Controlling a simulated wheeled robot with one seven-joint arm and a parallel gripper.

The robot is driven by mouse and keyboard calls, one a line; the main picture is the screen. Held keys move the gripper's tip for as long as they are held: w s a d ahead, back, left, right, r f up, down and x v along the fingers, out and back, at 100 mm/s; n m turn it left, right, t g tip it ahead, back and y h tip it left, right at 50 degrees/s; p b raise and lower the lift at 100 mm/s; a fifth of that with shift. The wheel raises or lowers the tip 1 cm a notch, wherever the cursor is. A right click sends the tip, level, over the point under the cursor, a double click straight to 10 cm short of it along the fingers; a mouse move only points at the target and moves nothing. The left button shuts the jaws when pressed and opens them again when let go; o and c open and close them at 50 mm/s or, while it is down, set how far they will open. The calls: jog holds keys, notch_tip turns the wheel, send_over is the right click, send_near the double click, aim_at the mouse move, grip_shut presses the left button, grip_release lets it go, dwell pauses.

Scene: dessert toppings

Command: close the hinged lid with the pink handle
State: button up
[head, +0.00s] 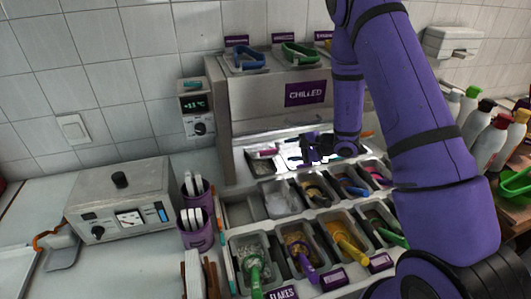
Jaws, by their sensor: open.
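I cannot clearly make out the hinged lid with the pink handle. A small pink bar (265,153) shows at the left of the bright opening below the CHILLED panel; I cannot tell whether it is the lid's handle. My gripper (308,150) is at that opening, to the right of the pink bar and apart from it. It is small and dark here, open, with nothing seen between its fingers. My purple arm hides the right side of the chilled unit (274,102).
Topping tubs with coloured utensils, including a green scoop (254,272), fill the counter in front of the unit. Purple cups (197,232) and a metal control box (120,198) stand left. Squeeze bottles (489,138) crowd the right. A dispenser (452,42) hangs on the wall.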

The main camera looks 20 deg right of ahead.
aim_at(270, 152)
jog(key=x, duration=0.9)
jog(key=shift+w+a, duration=0.15)
jog(key=shift+a, duration=0.05)
jog(key=shift+c, duration=0.4)
